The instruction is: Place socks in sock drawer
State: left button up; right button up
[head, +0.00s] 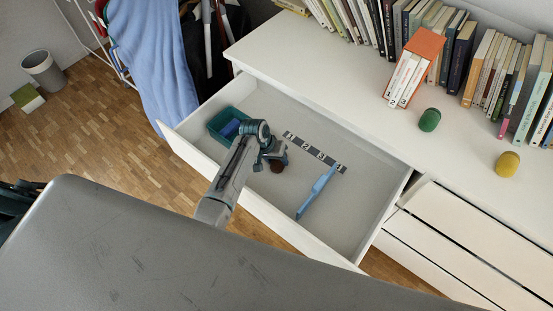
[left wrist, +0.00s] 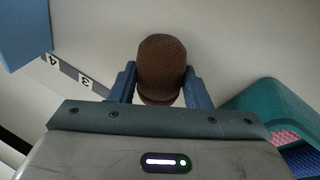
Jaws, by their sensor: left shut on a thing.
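A brown rolled sock (head: 277,167) is between the fingers of my left gripper (head: 272,154), over the open drawer (head: 345,240). In the left wrist view the brown sock (left wrist: 162,62) sits between the two blue fingers of the shut left gripper (left wrist: 160,82). I cannot tell whether the sock touches the drawer floor. A green rolled sock (head: 430,120) and a yellow one (head: 507,164) lie on the white dresser top. A teal box (head: 214,130) in the drawer's left corner holds something blue; the left wrist view also shows pink in the teal box (left wrist: 250,96). My right gripper is out of view.
A number strip (head: 314,151) lies on the drawer floor, with a long light-blue piece (head: 316,192) nearer its front. Books (head: 410,72), some in an orange case, stand on the dresser. A closed drawer (head: 455,235) is at right. The drawer's right part is bare.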

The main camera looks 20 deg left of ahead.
pick_arm(q)
jog(key=o, duration=0.8)
jog(key=shift+f, duration=0.1)
jog(key=v, duration=1.2)
jog(key=shift+r, duration=0.2)
